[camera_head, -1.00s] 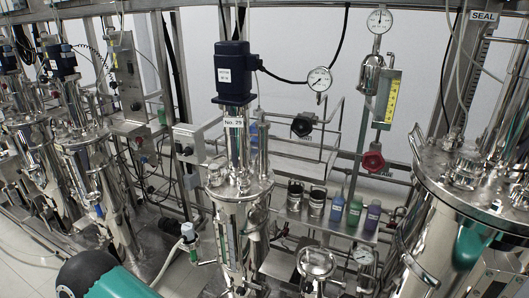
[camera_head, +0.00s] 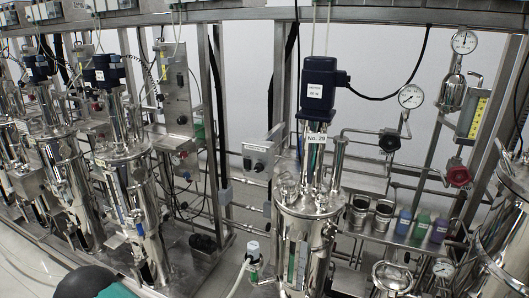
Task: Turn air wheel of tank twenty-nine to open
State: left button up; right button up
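Tank No. 29 (camera_head: 308,225) is a shiny steel vessel right of centre. It has a dark blue motor (camera_head: 319,88) on top and a white "No. 29" label (camera_head: 317,139). To its right on the pipework are a black handwheel (camera_head: 389,143) and a red handwheel (camera_head: 458,174). I cannot read which of them is the air wheel, nor tell whether either is open. Neither of my grippers shows. A dark rounded part with teal at the bottom left edge looks like part of my arm.
A shelf right of the tank holds two steel cups (camera_head: 371,214) and blue, green and purple bottles (camera_head: 421,226). Pressure gauges (camera_head: 411,96) stand above. Similar tanks (camera_head: 131,195) line the left. A steel post (camera_head: 280,85) rises behind tank 29. Tiled floor shows at lower left.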

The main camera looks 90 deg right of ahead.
aim_at(454, 173)
jog(key=u, duration=0.6)
jog(key=i, duration=0.2)
jog(key=z, duration=2.65)
jog(key=i, duration=0.15)
jog(key=u, duration=4.55)
jog(key=k, duration=0.55)
jog(key=z, duration=5.65)
